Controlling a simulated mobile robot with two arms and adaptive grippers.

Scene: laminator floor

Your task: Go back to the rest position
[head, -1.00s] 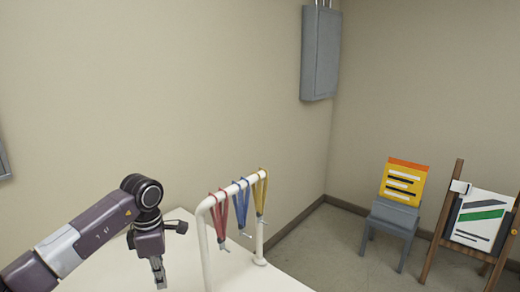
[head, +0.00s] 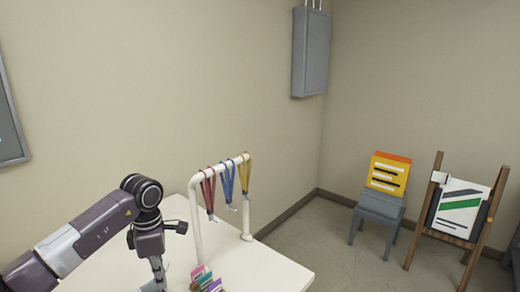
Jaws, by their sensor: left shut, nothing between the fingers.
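My left gripper (head: 158,272) hangs pointing down over the white table (head: 110,268), in the lower left of the head view. Its fingers are together with nothing between them. It is left of the white rack (head: 197,235) and apart from it in the picture. My right gripper is out of view.
Red (head: 209,188), blue (head: 228,182) and yellow (head: 245,172) lanyards hang from the rack. Several coloured cards (head: 205,280) stand at the table's front. A grey chair (head: 379,208) holds a yellow sign (head: 388,174); a wooden easel (head: 436,215) stands right. A grey box (head: 310,52) is on the wall.

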